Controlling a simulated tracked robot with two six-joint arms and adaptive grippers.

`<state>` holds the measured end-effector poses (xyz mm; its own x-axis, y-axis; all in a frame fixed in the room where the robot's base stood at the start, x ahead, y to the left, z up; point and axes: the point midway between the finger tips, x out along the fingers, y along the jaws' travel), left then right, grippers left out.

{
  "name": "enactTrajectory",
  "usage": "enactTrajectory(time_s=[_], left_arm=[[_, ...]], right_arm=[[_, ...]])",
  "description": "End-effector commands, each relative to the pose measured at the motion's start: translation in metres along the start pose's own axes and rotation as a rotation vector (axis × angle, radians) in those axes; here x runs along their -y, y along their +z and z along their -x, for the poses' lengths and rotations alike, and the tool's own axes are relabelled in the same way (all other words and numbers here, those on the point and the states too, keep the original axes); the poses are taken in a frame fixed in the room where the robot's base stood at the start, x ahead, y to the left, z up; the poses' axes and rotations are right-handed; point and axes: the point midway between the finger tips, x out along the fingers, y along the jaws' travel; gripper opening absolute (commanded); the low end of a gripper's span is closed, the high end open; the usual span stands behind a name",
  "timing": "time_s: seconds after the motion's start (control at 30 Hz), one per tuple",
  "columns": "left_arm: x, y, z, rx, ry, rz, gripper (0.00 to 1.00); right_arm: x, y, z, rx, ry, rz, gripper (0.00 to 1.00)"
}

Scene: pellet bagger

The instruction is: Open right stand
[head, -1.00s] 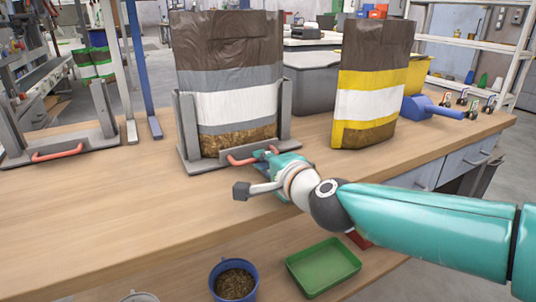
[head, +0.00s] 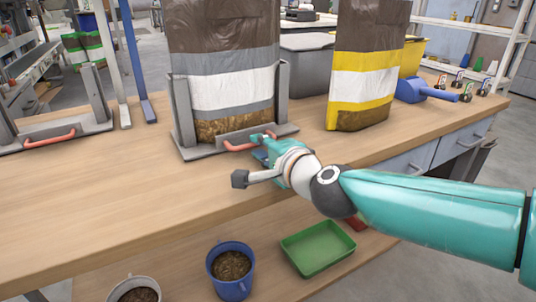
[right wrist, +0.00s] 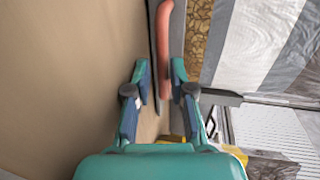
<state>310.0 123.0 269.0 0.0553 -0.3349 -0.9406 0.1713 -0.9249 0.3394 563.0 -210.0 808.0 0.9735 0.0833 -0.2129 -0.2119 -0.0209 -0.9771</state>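The right stand (head: 182,112) is a grey upright frame on the workbench, with a red handle (head: 240,146) along its front. It holds a tall brown, grey and white bag (head: 222,65) with a clear window of brown pellets. My right gripper (head: 262,141) is at the right end of this handle. In the right wrist view, my right gripper (right wrist: 159,70) has its fingers apart, one on each side of the red handle (right wrist: 164,40). The right finger looks very close to it; contact is unclear. My left gripper is not in view.
An empty grey stand (head: 97,100) with its own red handle (head: 50,138) stands at left. A yellow-banded bag (head: 362,85) and blue scoop (head: 418,91) are at right. A blue pot (head: 230,286) and green tray (head: 318,249) sit below. The bench front is clear.

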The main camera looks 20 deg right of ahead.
Motion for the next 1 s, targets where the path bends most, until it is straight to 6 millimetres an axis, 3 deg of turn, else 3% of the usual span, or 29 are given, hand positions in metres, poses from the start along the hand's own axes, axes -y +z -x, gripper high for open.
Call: enactTrajectory(time_s=[0.17, 0.6, 0.8, 1.0], left_arm=[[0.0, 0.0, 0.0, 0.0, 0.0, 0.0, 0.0], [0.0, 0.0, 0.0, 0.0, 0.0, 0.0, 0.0], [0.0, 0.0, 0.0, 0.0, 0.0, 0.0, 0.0], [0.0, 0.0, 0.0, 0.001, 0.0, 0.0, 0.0]], right_arm=[[0.001, 0.0, 0.021, 0.001, -0.004, -0.001, 0.23], [-0.001, 0.001, 0.097, 0.004, -0.002, -0.002, 0.23], [-0.001, 0.001, 0.113, 0.004, 0.0, -0.001, 0.23], [-0.002, 0.002, 0.117, 0.004, 0.003, 0.001, 0.23]])
